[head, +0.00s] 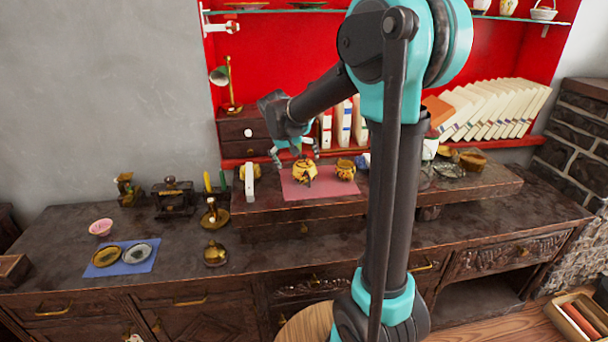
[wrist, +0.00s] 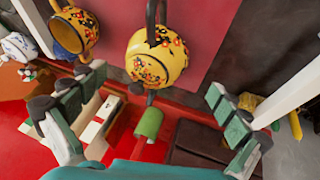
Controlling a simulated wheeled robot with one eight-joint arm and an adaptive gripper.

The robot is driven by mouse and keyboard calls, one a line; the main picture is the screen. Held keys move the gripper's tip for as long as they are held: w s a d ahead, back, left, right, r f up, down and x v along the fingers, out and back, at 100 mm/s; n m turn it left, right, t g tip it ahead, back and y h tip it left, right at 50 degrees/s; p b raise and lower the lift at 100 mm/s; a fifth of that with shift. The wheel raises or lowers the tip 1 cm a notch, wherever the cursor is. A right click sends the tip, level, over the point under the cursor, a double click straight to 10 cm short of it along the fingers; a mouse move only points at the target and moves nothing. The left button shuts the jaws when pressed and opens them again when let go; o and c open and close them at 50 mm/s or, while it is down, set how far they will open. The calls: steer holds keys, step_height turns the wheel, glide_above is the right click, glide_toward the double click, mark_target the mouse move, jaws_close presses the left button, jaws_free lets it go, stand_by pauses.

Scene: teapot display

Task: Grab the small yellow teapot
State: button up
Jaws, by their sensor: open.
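The yellow teapot (head: 305,171), with a dark red floral pattern, stands on a pink mat (head: 325,188) on the raised wooden shelf. In the wrist view the teapot (wrist: 152,65) is at the top centre, its dark handle running up out of the frame. My gripper (head: 294,150) is above and slightly behind the teapot in the head view. In the wrist view my gripper (wrist: 155,82) is open, its fingers spread wide to either side. The teapot lies roughly between their directions, and nothing is held.
A similar yellow pot (head: 345,169) stands right of the teapot. Another yellow piece (head: 257,172) is left, beside a white upright object (head: 249,182). White books (head: 343,122) and a small drawer box (head: 242,130) stand behind.

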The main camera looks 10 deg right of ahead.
steer(key=shift+d+x, duration=0.15)
steer(key=shift+x, duration=1.3)
steer(key=shift+d+x, duration=0.1)
steer(key=shift+x, duration=1.35)
steer(key=shift+r, duration=0.1)
steer(key=c, duration=1.4)
